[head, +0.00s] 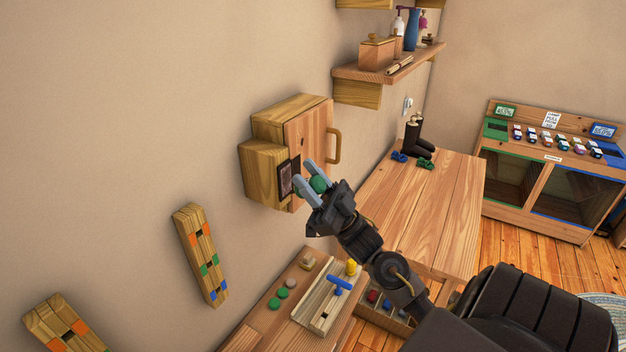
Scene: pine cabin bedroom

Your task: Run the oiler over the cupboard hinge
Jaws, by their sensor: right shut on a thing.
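The wooden cupboard (308,128) is fixed to the wall, with a curved handle on its door's right side. A dark hinge plate (285,181) shows at the cupboard's lower left, between the side block and the door. My right gripper (309,182) is in front of the lower part of the door, close to the hinge plate. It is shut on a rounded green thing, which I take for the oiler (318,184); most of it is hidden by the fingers. I cannot tell whether it touches the hinge or the door. My left gripper is not in view.
Below is a bench (262,335) with green discs and a wooden tray (311,317) holding a blue T-shaped piece. A wooden table (425,215) with dark boots stands right. A shelf (390,74) hangs above right. Wooden boards with coloured squares (201,254) hang left.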

